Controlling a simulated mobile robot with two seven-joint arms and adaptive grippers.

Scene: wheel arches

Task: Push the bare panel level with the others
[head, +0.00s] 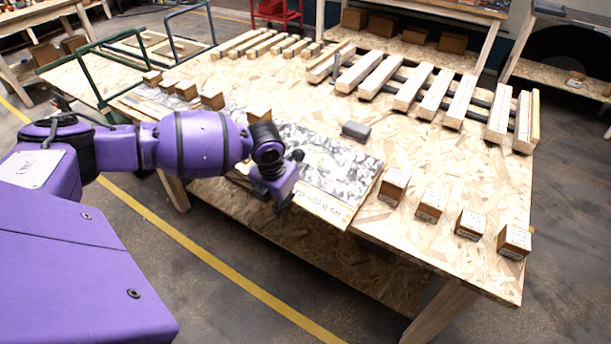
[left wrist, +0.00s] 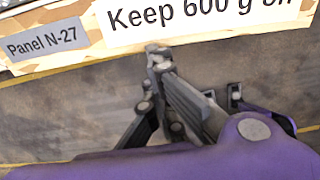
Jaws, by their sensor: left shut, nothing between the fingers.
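A panel with a mottled silver-grey top (head: 335,168) lies on the workbench, and its front edge stands out past the bench front. In the left wrist view its pale front edge (left wrist: 85,45) carries the labels "Panel N-27" and "Keep 600 g on", the second cut off. My left gripper (head: 283,203) is at this front edge, pointing at it. In the left wrist view the gripper's fingertips (left wrist: 158,57) are together and empty, just at the edge below the labels; I cannot tell whether they touch it. My right gripper is in neither view.
The workbench (head: 455,165) has small brown boxes (head: 430,205) to the right of the panel and more boxes (head: 186,90) to the left. A grey block (head: 356,130) lies by the panel's back edge. Wooden bars (head: 435,93) stand behind. Floor in front is clear.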

